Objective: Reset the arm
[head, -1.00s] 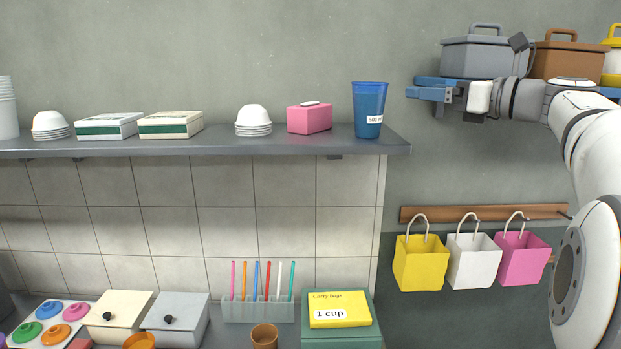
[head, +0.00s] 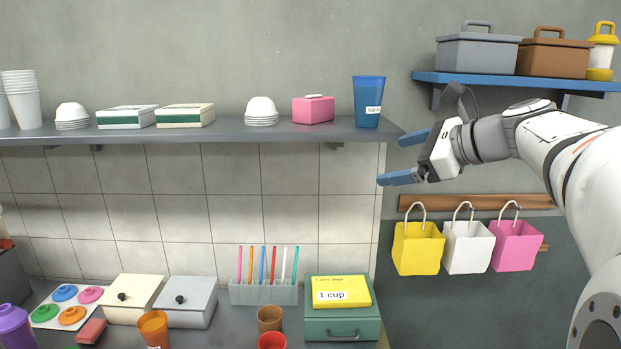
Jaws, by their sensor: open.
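My gripper (head: 392,158) is at the right of the head view, its two blue fingers spread apart and pointing left. Nothing is between the fingers. It is in front of the right end of the grey shelf (head: 225,131), below the blue cup (head: 368,102) and above the yellow bag (head: 418,248). My white arm reaches in from the right edge of the view.
A blue shelf (head: 450,77) above my arm holds grey and brown boxes. Yellow, white (head: 468,248) and pink (head: 516,246) bags hang below the arm. The counter below carries a green box (head: 342,325), straws (head: 265,265), cups and lidded boxes.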

